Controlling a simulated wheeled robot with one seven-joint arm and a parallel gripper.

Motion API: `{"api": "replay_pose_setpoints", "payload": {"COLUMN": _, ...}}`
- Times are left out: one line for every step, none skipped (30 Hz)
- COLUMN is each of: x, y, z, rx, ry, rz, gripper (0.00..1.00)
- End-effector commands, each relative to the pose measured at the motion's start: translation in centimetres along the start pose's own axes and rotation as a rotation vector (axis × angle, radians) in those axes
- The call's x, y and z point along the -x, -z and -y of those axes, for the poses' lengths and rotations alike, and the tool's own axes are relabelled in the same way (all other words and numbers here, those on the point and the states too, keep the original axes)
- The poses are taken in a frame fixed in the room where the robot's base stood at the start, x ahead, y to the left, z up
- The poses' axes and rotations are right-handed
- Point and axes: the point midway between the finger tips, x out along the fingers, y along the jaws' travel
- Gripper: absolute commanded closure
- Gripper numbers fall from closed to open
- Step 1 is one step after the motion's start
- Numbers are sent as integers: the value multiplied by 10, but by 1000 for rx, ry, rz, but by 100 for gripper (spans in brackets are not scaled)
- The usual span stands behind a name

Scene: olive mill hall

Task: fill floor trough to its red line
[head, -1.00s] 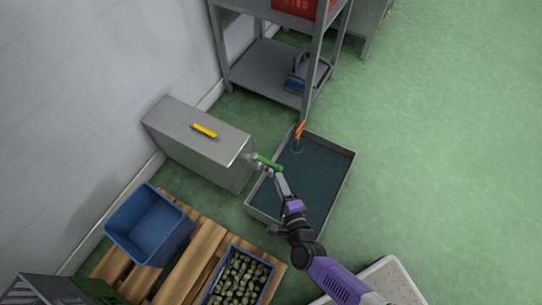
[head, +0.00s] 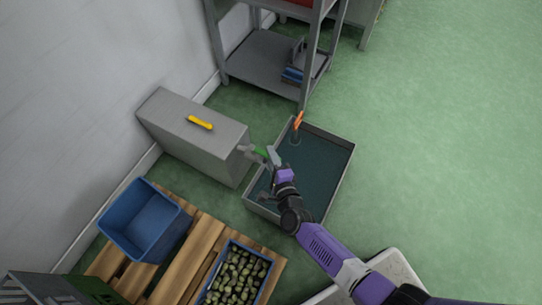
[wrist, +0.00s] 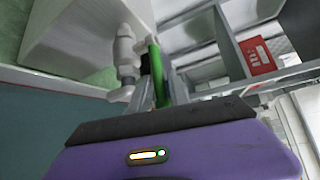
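The floor trough (head: 335,180) is a grey-rimmed rectangular basin with dark teal water in it; no red line can be made out. A pale tap (head: 246,151) sticks out from the grey metal box over the trough's left side. Its green lever (head: 260,151) points toward my gripper (head: 272,157). In the wrist view the lever (wrist: 156,70) lies between my two fingers (wrist: 160,88), beside the tap (wrist: 126,55). Whether the fingers press on it is unclear. No stream from the tap is visible. An orange piece (head: 298,121) stands at the trough's far corner.
The grey box (head: 195,150) with a yellow handle (head: 200,122) stands left of the trough. A metal shelf (head: 262,65) is behind. An empty blue crate (head: 145,222) and a crate of olives (head: 238,275) sit on a wooden pallet. Green floor at right is clear.

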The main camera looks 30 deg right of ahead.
Motion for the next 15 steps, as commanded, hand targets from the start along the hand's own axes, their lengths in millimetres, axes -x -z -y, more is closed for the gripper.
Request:
{"api": "replay_pose_setpoints", "payload": {"x": 0, "y": 0, "z": 0, "rx": 0, "ry": 0, "rz": 0, "gripper": 77}}
{"api": "replay_pose_setpoints", "payload": {"x": 0, "y": 0, "z": 0, "rx": 0, "ry": 0, "rz": 0, "gripper": 83}}
{"api": "replay_pose_setpoints", "payload": {"x": 0, "y": 0, "z": 0, "rx": 0, "ry": 0, "rz": 0, "gripper": 91}}
{"api": "replay_pose_setpoints", "payload": {"x": 0, "y": 0, "z": 0, "rx": 0, "ry": 0, "rz": 0, "gripper": 97}}
{"api": "replay_pose_setpoints", "payload": {"x": 0, "y": 0, "z": 0, "rx": 0, "ry": 0, "rz": 0, "gripper": 100}}
{"api": "replay_pose_setpoints", "payload": {"x": 0, "y": 0, "z": 0, "rx": 0, "ry": 0, "rz": 0, "gripper": 100}}
{"api": "replay_pose_setpoints", "payload": {"x": 0, "y": 0, "z": 0, "rx": 0, "ry": 0, "rz": 0, "gripper": 100}}
{"api": "replay_pose_setpoints", "payload": {"x": 0, "y": 0, "z": 0, "rx": 0, "ry": 0, "rz": 0, "gripper": 100}}
{"api": "replay_pose_setpoints", "payload": {"x": 0, "y": 0, "z": 0, "rx": 0, "ry": 0, "rz": 0, "gripper": 100}}
{"api": "replay_pose_setpoints", "payload": {"x": 0, "y": 0, "z": 0, "rx": 0, "ry": 0, "rz": 0, "gripper": 100}}
{"api": "replay_pose_setpoints", "payload": {"x": 0, "y": 0, "z": 0, "rx": 0, "ry": 0, "rz": 0, "gripper": 100}}
{"api": "replay_pose_setpoints", "payload": {"x": 0, "y": 0, "z": 0, "rx": 1, "ry": 0, "rz": 0, "gripper": 100}}
{"api": "replay_pose_setpoints", "payload": {"x": 0, "y": 0, "z": 0, "rx": 1, "ry": 0, "rz": 0, "gripper": 100}}
{"api": "replay_pose_setpoints", "payload": {"x": 0, "y": 0, "z": 0, "rx": 1, "ry": 0, "rz": 0, "gripper": 100}}
{"api": "replay_pose_setpoints", "payload": {"x": 0, "y": 0, "z": 0, "rx": 1, "ry": 0, "rz": 0, "gripper": 100}}
